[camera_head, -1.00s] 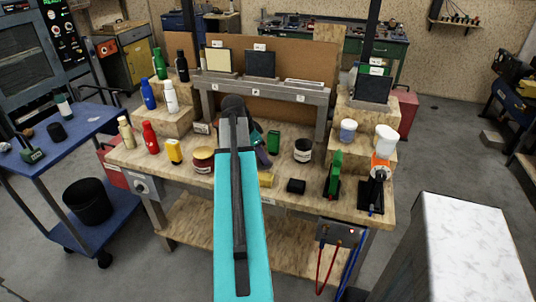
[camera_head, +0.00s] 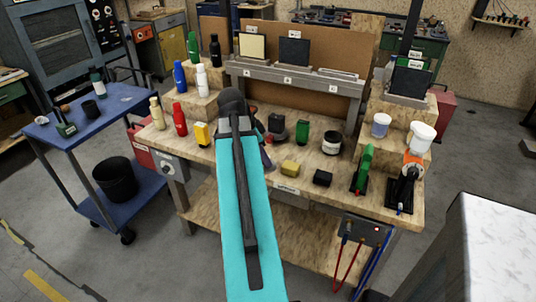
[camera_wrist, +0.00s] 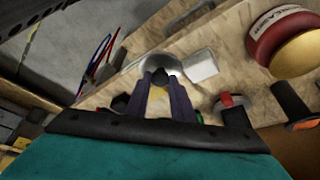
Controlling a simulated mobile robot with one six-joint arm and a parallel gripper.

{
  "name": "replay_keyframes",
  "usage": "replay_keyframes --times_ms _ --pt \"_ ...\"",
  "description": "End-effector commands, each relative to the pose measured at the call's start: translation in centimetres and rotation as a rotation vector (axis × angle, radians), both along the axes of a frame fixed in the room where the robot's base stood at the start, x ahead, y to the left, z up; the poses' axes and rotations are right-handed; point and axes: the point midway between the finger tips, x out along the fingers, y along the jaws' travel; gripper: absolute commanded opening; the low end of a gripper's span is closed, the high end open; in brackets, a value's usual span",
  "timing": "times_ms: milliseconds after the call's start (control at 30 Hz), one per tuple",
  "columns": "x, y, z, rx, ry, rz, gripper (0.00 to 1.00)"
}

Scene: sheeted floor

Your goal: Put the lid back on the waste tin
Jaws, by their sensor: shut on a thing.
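My gripper (camera_wrist: 163,80) is shut on a dark knob, with a round silvery lid (camera_wrist: 158,60) around it in the wrist view. The arm hides the fingertips and the lid in the head view. In the wrist view a red tin with a pale label and a yellow rounded part (camera_wrist: 281,38) is at the upper right. Which tin is for waste cannot be told.
A yellow block (camera_head: 290,168) and a black box (camera_head: 323,178) lie near the bench's front edge. A green stand (camera_head: 363,168) is to their right. Several bottles stand on the left. A white block (camera_wrist: 200,65) lies beside the lid in the wrist view.

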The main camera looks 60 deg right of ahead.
Motion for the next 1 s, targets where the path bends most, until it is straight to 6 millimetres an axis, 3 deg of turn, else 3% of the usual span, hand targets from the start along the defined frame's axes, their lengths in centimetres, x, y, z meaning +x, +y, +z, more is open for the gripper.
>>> replay_keyframes --times_ms 567,767,1000 --pt "0.5 0.2 0.0 0.000 0.000 0.020 0.00" --pt "3.3 1.4 0.2 -0.001 -0.001 0.124 0.00" --pt "9.4 4.6 0.7 -0.001 -0.002 0.369 0.00"
